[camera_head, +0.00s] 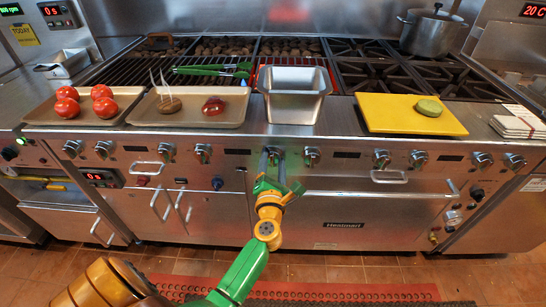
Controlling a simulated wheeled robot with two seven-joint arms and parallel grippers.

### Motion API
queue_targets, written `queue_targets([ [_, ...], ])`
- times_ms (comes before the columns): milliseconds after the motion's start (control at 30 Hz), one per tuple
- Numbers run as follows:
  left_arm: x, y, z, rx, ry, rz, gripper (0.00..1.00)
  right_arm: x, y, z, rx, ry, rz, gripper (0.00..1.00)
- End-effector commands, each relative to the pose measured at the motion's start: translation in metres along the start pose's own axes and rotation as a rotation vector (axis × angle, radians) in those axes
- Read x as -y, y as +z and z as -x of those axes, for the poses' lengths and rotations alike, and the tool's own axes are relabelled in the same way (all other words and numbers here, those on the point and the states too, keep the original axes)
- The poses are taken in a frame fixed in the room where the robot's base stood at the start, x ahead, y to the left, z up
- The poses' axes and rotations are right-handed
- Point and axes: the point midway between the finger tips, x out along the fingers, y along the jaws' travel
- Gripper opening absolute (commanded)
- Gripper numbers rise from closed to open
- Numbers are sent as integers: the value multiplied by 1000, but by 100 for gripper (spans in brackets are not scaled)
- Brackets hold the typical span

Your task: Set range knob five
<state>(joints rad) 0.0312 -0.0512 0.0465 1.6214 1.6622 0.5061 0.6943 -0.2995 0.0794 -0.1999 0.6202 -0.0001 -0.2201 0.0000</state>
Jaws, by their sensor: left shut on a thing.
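A row of metal range knobs runs along the front panel of the steel range (345,185). My left gripper (272,162) reaches up from below to the panel and is shut on the fifth knob from the left, just below the metal pan. The gripper fingers mostly hide that knob, so its angle cannot be told. The fourth knob (203,153) is to its left and the sixth knob (312,156) is to its right; both are clear of the gripper. My right gripper is not in view.
Above the panel stand a tray with tomatoes (50,118), a second tray (187,119), a metal pan (293,116) and a yellow board (380,121). Green tongs (212,70) lie on the grill.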

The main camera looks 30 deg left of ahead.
Motion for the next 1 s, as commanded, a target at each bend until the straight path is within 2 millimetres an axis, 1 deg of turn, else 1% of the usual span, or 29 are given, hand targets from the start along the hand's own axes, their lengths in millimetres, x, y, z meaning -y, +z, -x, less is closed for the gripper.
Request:
queue_targets([
  [33,0,1,0,-1,-2,-18,5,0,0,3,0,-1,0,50],
  [300,0,0,0,-1,-1,-81,5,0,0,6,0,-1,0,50],
  [733,1,0,0,-1,-1,-90,5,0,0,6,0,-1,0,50],
  [767,1,0,0,-1,-1,-90,64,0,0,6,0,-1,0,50],
  [800,1,-1,0,-1,-1,-90,74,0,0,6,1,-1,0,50],
  [867,1,0,0,-1,0,-90,90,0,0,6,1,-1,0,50],
  [1000,1,0,0,-1,0,-89,90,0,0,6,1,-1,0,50],
])
